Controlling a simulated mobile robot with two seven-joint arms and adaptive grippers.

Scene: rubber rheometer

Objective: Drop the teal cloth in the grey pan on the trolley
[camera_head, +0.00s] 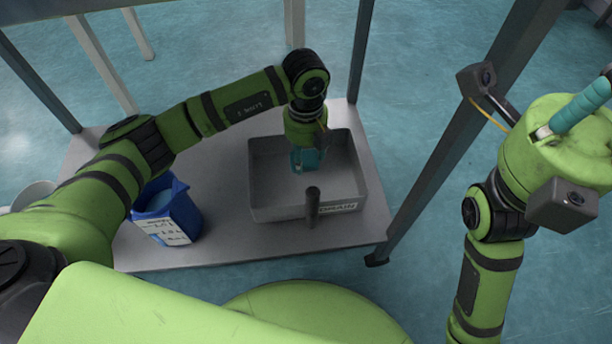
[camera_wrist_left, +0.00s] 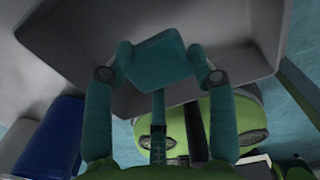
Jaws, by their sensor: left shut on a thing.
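The grey pan (camera_head: 285,213) sits on the grey trolley (camera_head: 225,243), with a label on its near wall. My left gripper (camera_head: 306,165) points down over the pan's middle. In the left wrist view the gripper (camera_wrist_left: 160,72) is shut on the teal cloth (camera_wrist_left: 160,60), a square-looking piece between its two teal fingers, with the pan (camera_wrist_left: 85,50) behind it. In the head view the cloth is hard to tell from the teal fingers. My right gripper (camera_head: 580,108) shows only partly at the right edge, away from the trolley; its jaw opening cannot be made out.
A blue container (camera_head: 168,212) with a white label stands on the trolley left of the pan. A dark upright rod (camera_head: 313,207) shows at the pan's near wall. Grey trolley posts (camera_head: 362,50) rise around the shelf. Bare shelf shows between container and pan.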

